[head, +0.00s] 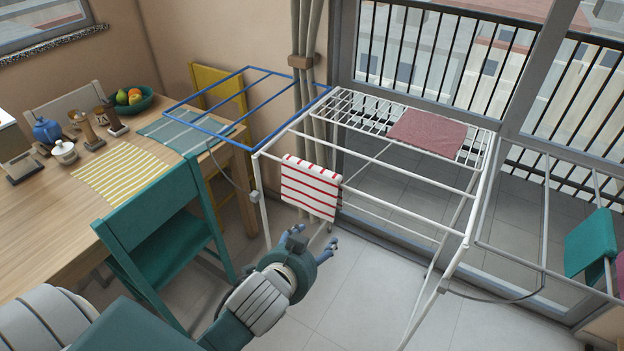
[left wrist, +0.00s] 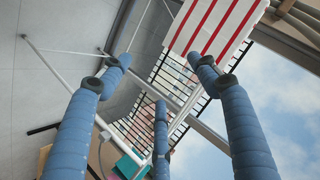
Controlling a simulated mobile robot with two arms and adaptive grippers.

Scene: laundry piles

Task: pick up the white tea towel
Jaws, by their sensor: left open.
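A white tea towel with red stripes (head: 311,187) hangs over a front rail of the white drying rack (head: 466,240). It also shows in the left wrist view (left wrist: 216,27), at the top right beyond the fingers. My left gripper (head: 313,238) is open and empty, just below the towel's lower edge in the head view. In the left wrist view its blue fingers (left wrist: 160,75) are spread, with one fingertip overlapping the towel's edge in the picture. I cannot tell whether they touch. My right gripper is not in view.
A dusty red cloth (head: 428,131) lies on the rack's grid shelf. A glass balcony door stands behind the rack. Grey floor (head: 345,300) is clear in front.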

